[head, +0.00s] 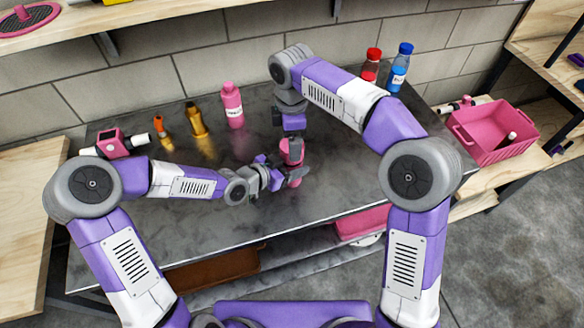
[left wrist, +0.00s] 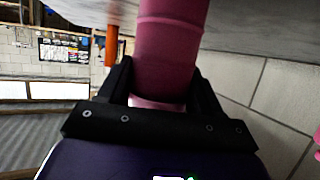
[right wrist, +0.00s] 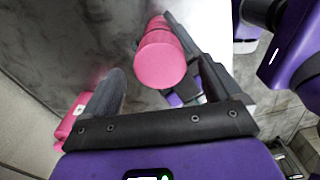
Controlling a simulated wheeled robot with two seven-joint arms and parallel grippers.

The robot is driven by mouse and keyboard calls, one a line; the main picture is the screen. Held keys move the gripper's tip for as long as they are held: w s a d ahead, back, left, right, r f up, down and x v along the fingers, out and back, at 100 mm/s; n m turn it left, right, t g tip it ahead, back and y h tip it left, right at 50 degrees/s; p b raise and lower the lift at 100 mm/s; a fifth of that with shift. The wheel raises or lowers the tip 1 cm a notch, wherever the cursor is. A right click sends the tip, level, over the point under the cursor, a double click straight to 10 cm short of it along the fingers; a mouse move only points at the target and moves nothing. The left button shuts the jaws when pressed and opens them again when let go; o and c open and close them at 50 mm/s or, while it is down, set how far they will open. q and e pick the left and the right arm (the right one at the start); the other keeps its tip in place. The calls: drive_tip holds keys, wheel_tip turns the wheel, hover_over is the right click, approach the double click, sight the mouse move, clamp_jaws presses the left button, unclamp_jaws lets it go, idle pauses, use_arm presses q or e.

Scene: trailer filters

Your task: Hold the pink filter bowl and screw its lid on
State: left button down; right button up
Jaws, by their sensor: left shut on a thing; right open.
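The pink filter bowl (left wrist: 165,60) stands between the fingers of my left gripper (left wrist: 150,92), which is shut on it. In the head view the pink body (head: 291,152) is mostly hidden by both grippers near the table's middle. A ring line crosses the pink body in the left wrist view; I cannot tell whether it is the lid's seam. My right gripper (right wrist: 158,82) is open above it. The right wrist view shows the pink round end (right wrist: 160,62) between its fingers, seemingly apart from them. My right gripper also shows in the head view (head: 291,140).
On the metal table (head: 330,215) stand a pink bottle (head: 232,107), a gold bottle (head: 197,122), an orange-topped item (head: 160,128) and a pink device (head: 118,144). Red (head: 371,66) and blue (head: 400,66) bottles stand at the back. A pink crate (head: 470,150) is at right.

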sight(292, 167)
drive_tip(key=shift+c, duration=0.4)
drive_tip(key=n, duration=0.1)
drive_tip(key=r+n, duration=0.1)
drive_tip(key=shift+a+r+n, duration=0.1)
drive_tip(key=shift+a+n, duration=0.1)
drive_tip(key=shift+n, duration=0.1)
drive_tip(key=r+n, duration=0.1)
drive_tip(key=n, duration=0.1)
drive_tip(key=r+n, duration=0.1)
drive_tip(key=shift+d+r+n, duration=0.15)
drive_tip(key=shift+d+n, duration=0.05)
drive_tip(key=shift+n, duration=0.2)
drive_tip(key=shift+f, duration=4)
drive_tip(key=c, duration=1.1)
drive_tip(key=m, duration=0.6)
drive_tip(key=shift+m, duration=0.3)
